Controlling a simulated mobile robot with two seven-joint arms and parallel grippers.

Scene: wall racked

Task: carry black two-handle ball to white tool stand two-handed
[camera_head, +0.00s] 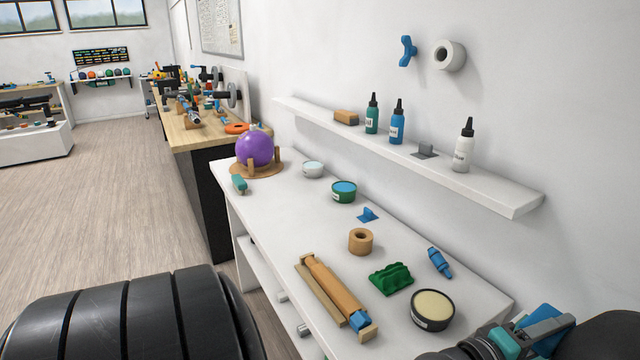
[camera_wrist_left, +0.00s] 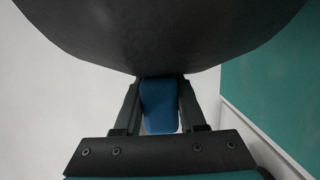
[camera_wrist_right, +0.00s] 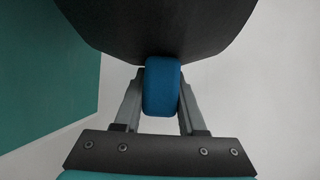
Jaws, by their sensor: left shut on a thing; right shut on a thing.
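The black ball (camera_head: 605,335) shows only in part at the bottom right corner of the head view. Its dark curved underside fills the top of the left wrist view (camera_wrist_left: 160,35) and of the right wrist view (camera_wrist_right: 155,25). My left gripper (camera_head: 548,328) is shut on one blue handle (camera_wrist_left: 158,105) of the ball. My right gripper (camera_wrist_right: 160,85) is shut on the other blue handle (camera_wrist_right: 161,90) and is outside the head view. A white stand (camera_head: 45,151) with dark tools is at the far left; I cannot tell whether it is the tool stand.
A white bench (camera_head: 285,222) with a purple ball (camera_head: 254,148), tubs and parts runs along the right wall. A white wall shelf (camera_head: 490,186) with bottles is above it. A wooden-topped workbench (camera_head: 190,135) stands beyond. The wooden floor (camera_head: 110,200) at left is clear.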

